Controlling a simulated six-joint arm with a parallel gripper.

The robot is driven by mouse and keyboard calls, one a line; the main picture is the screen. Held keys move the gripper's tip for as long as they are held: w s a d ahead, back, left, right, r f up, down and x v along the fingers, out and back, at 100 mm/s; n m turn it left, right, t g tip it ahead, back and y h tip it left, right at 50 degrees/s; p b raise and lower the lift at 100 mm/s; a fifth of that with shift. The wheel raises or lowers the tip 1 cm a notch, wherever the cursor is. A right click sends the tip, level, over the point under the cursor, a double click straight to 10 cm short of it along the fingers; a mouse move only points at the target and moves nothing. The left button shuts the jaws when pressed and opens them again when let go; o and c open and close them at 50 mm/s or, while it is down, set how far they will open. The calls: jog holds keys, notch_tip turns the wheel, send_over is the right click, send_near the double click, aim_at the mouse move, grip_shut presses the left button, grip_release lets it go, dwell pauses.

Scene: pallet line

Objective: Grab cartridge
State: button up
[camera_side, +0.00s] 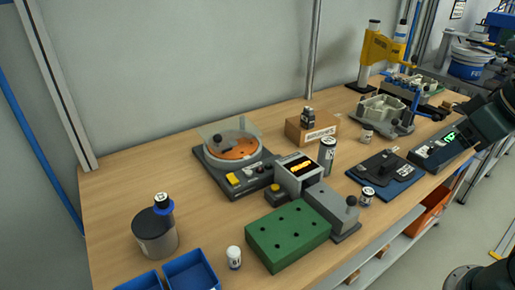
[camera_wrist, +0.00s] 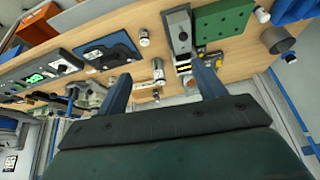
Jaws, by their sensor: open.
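In the wrist view this cylinder (camera_wrist: 158,70) appears between the spread fingers, farther away than the fingertips.
Near the tall cylinder are the display unit (camera_side: 299,172), a cardboard box (camera_side: 312,131) and a dark device on a blue pad (camera_side: 385,174). The green block (camera_side: 288,235) and turntable unit (camera_side: 236,158) stand left. Bare table lies between the pad and green-lit instrument (camera_side: 442,146).

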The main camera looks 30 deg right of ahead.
jog(key=w+r+m+g, duration=0.1)
jog(key=w+r+m, duration=0.25)
jog(key=w, duration=0.35)
jog(key=m+g, duration=0.4)
jog(key=m, duration=1)
send_over(329, 140)
notch_tip(329, 140, down, 10)
jog(key=shift+f, duration=0.1)
jog(key=shift+f, duration=4.25)
jog(key=shift+f, duration=0.1)
jog(key=shift+f, duration=2.5)
jog(key=shift+c, duration=0.4)
